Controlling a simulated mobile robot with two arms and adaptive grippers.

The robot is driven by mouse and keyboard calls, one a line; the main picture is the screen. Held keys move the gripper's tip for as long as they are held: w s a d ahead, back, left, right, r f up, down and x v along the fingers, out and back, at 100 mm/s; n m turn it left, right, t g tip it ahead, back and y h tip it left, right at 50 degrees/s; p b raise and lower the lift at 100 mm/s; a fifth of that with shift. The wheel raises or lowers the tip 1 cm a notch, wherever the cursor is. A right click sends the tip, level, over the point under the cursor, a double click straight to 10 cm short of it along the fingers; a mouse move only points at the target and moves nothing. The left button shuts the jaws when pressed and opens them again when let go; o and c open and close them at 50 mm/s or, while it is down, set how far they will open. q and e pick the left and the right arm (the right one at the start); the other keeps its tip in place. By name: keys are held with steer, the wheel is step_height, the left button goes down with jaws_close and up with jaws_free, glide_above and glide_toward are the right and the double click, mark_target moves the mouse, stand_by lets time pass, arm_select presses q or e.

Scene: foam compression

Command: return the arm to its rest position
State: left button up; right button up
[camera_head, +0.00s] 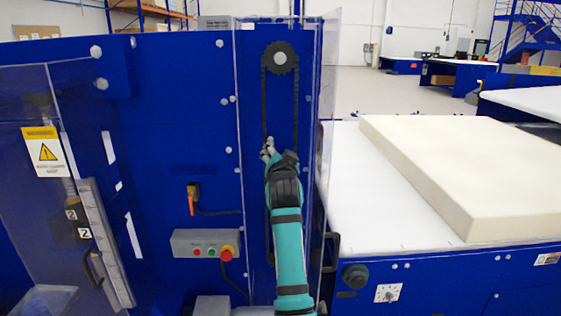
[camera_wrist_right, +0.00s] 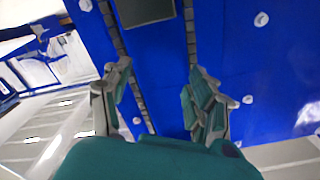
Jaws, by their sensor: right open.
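My right arm, teal with a black wrist, reaches up in the middle of the head view. My right gripper (camera_head: 268,150) is in front of the blue machine panel (camera_head: 210,130), near the chain (camera_head: 264,100) that hangs from a dark sprocket (camera_head: 281,58). In the right wrist view the gripper (camera_wrist_right: 160,100) has its two fingers spread wide, with the blue panel and chain beyond them. Nothing is between the fingers. My left gripper is not in either view.
A control box (camera_head: 205,243) with a red stop button is below left of the gripper. A clear guard (camera_head: 328,100) stands close to the arm's right. A cream foam block (camera_head: 480,165) lies on the white table (camera_head: 350,190). A warning sign (camera_head: 43,152) is at left.

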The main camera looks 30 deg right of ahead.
stand_by(0.4)
